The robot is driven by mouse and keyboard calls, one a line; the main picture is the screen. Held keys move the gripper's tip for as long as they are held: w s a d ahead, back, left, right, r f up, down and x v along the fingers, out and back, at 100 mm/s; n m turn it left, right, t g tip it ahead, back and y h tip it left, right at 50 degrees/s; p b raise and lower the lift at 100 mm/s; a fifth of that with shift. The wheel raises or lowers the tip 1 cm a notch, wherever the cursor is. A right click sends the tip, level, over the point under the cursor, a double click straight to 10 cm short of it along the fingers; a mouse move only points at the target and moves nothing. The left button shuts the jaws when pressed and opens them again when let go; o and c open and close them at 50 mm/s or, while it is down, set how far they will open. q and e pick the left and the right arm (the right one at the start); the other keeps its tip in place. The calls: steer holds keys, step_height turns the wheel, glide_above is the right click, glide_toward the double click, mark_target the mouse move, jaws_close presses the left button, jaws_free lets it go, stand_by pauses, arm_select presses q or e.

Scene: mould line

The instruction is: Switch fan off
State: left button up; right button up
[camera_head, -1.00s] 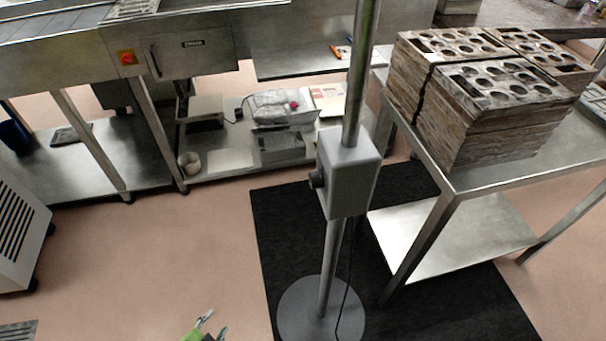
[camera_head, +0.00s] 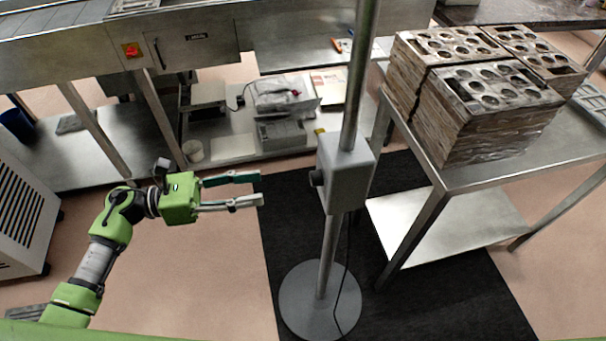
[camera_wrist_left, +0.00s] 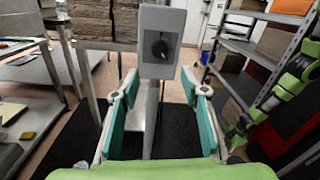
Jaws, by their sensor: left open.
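The fan shows as a grey pole on a round base (camera_head: 320,300), with a grey control box (camera_head: 347,170) on the pole. A dark round knob (camera_head: 316,178) sticks out of the box's left side. In the left wrist view the knob (camera_wrist_left: 160,49) faces me on a dark square plate, above and between the fingers. My left gripper (camera_head: 261,188) is open and empty, pointing right at the box, with a gap between its tips and the knob. The fan's head is out of view. My right gripper is not seen.
A steel table (camera_head: 480,178) with stacked moulds (camera_head: 480,115) stands right of the pole. A steel bench with a lower shelf (camera_head: 90,160) runs along the back. A black mat (camera_head: 400,290) lies under the fan base. Pink floor (camera_head: 200,270) is clear in front.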

mark_target(311, 179)
arm_select(q)
steer(key=shift+p+x, duration=2.25)
steer(key=shift+x, duration=3.65)
steer(key=shift+c, duration=0.4)
steer(key=c, duration=1)
